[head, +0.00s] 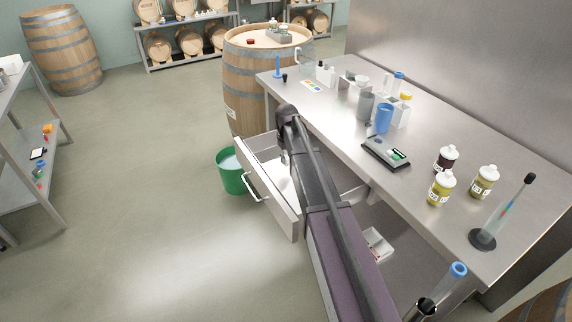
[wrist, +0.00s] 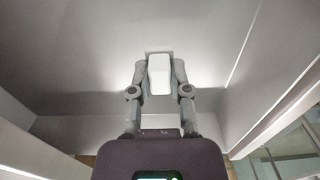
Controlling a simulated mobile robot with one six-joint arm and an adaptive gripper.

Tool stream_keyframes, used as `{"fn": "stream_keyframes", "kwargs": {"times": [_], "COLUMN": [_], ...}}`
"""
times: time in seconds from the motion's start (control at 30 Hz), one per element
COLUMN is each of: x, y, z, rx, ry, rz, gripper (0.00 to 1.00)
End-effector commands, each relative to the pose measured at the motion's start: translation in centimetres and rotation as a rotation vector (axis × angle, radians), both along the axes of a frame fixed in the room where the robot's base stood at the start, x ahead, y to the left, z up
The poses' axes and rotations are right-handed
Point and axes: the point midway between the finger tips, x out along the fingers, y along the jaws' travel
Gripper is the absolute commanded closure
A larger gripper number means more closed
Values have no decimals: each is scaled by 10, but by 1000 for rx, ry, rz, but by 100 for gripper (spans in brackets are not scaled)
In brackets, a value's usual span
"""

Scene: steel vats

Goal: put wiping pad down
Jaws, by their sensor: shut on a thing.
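The wiping pad (wrist: 159,75) is a white block with rounded corners in the wrist view. My gripper (wrist: 160,68) is shut on it, with one finger on each side. Behind the pad are the pale inner surfaces of the open drawer (wrist: 85,55); I cannot tell whether the pad touches them. In the head view the open drawer (head: 284,215) sticks out from under the steel bench, and my arm reaches down over it. My gripper and the pad are hidden by the arm in the head view.
The steel bench (head: 330,115) carries bottles, cups, a scale (head: 386,152) and a cylinder on a stand (head: 483,238). A green bucket (head: 232,178) stands on the floor left of the drawer. A barrel (head: 245,90) stands behind it.

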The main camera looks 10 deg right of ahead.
Motion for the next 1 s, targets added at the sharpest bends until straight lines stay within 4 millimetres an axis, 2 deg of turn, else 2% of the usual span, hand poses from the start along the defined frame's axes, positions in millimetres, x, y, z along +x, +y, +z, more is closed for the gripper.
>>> {"fn": "stream_keyframes", "kwargs": {"times": [0.03, 0.13, 0.57, 1.0], "x": [8, 13, 13, 13], "y": [0, 1, 2, 2], "z": [-1, -1, -3, -33], "rx": [0, 0, 0, 0], "ry": [0, 0, 0, 0], "rz": [0, 0, 1, 2], "gripper": [95, 95, 95, 95]}}
